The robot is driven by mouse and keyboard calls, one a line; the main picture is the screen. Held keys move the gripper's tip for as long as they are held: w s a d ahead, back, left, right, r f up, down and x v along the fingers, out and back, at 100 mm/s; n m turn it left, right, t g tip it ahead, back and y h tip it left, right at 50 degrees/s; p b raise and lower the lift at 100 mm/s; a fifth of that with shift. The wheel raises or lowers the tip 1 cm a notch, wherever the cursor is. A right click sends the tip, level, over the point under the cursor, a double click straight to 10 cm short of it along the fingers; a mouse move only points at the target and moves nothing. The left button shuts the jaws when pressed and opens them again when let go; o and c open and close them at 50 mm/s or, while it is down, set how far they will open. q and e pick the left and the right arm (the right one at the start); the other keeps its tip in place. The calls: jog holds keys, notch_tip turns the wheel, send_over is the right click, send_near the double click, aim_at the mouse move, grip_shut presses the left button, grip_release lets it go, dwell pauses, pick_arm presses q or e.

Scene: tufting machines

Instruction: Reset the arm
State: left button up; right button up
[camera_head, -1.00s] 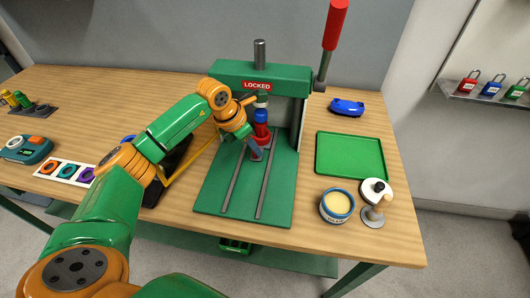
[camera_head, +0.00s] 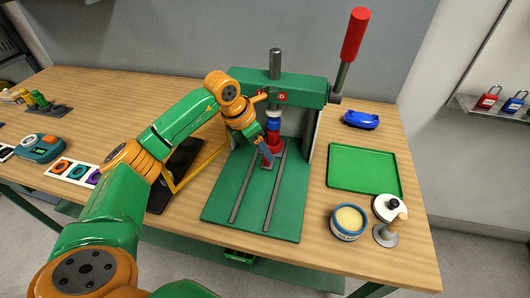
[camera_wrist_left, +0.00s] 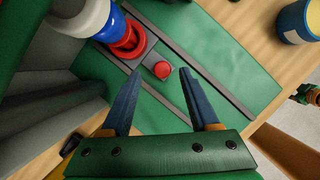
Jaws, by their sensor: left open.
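My left arm (camera_head: 185,115) reaches in from the left to the green press (camera_head: 250,205). My left gripper (camera_head: 268,158) is at the press, in front of the red, blue and white stack (camera_head: 273,127) under its head. In the left wrist view the two blue fingers (camera_wrist_left: 160,76) are apart with nothing gripped. A red round knob (camera_wrist_left: 161,69) on a grey block shows beyond and between the fingertips. The stack's red ring (camera_wrist_left: 130,42) is just left of them. The press's red-handled lever (camera_head: 354,35) stands raised. My right gripper is out of view.
A dark stand with a yellow frame (camera_head: 175,175) is beside my arm. A teal device (camera_head: 38,147) is at left.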

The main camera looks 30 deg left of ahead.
pick_arm(q)
jog(key=v, duration=0.4)
jog(key=shift+r, duration=0.1)
